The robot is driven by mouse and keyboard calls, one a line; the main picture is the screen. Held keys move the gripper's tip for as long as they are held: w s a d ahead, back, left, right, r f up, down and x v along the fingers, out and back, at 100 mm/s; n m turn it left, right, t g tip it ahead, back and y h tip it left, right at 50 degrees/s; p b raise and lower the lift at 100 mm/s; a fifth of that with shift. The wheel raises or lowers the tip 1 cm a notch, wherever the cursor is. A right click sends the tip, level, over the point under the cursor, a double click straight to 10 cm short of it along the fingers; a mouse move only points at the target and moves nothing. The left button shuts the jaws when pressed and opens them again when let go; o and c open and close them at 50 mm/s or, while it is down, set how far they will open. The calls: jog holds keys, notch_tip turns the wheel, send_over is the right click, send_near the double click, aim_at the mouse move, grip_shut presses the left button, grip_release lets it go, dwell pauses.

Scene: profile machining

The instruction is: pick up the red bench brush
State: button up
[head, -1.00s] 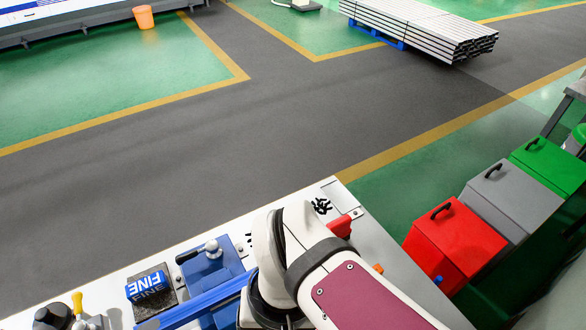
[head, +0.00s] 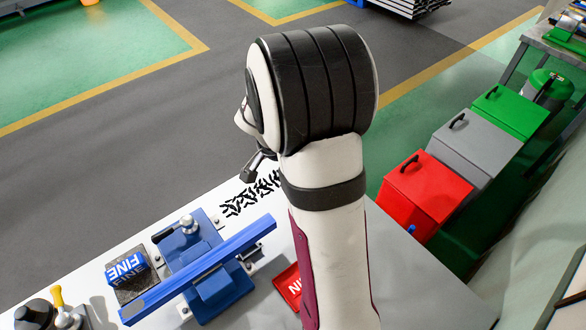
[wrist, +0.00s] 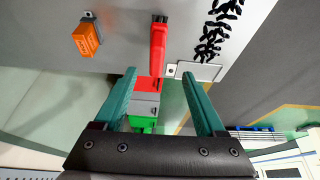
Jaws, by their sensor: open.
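The red bench brush (wrist: 158,45) appears in the wrist view as a narrow red shape on the pale bench top near its edge. My gripper (wrist: 160,77) has two teal fingers, spread apart with nothing held between them. The brush shows beyond the fingertips, roughly in line with the gap; how far apart they are in depth I cannot tell. In the head view my raised arm covers the part of the bench where the brush was seen, and my fingers cannot be made out there.
An orange block (wrist: 88,38) and black chips (wrist: 215,30) lie either side of the brush. A blue vise (head: 215,285) with a long blue bar, a FINE block (head: 127,268) and a red lettered item (head: 288,287) are on the bench. Red (head: 430,185), grey and green bins stand beyond its edge.

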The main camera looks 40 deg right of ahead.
jog(key=x, duration=1.2)
jog(key=shift+s+f, duration=0.25)
jog(key=shift+f, duration=0.15)
grip_shut()
